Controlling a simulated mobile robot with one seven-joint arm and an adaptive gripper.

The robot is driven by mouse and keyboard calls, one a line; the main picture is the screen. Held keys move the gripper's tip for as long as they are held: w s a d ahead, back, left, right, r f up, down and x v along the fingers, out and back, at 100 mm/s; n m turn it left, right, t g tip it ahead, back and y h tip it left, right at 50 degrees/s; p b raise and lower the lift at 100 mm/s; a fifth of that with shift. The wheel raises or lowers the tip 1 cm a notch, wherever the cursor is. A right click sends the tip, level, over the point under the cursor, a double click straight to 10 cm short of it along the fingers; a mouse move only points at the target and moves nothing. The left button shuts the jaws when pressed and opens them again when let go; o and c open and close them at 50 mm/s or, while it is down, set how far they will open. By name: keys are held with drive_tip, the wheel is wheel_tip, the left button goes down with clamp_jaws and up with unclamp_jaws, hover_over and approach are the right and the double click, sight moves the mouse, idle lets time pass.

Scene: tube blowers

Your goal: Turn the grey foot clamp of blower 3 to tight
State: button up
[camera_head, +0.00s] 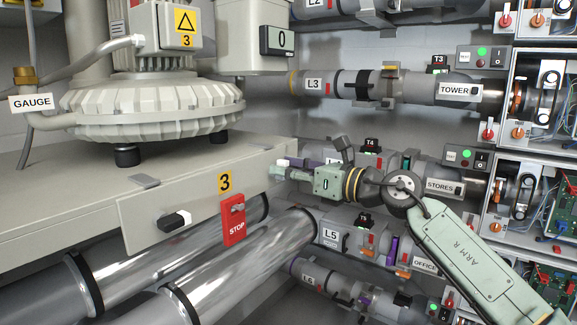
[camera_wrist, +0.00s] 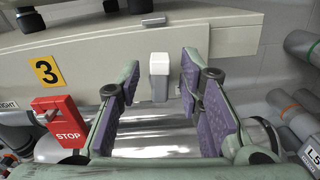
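A grey lever with a white block end (camera_wrist: 159,63), which looks like the foot clamp of blower 3, sticks out from the bench front in the wrist view. It points roughly straight down there. My gripper (camera_wrist: 160,78) is open, with one purple-padded finger on each side of the lever and a visible gap at both sides. I cannot tell how deep the lever sits between the pads. In the head view my gripper (camera_head: 280,170) is at the right end of the bench front, and the lever's white end (camera_head: 283,162) shows beside the fingers. Blower 3 (camera_head: 150,105) stands on the bench.
A red STOP switch (camera_head: 234,219) and a black knob with a pale end (camera_head: 175,220) are on the bench front, left of my gripper. Shiny tubes (camera_head: 245,255) run below. Labelled pipes such as L5 (camera_head: 333,235) and electrical boxes fill the right side.

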drive_tip(key=shift+c, duration=0.3)
clamp_jaws()
idle(0.3)
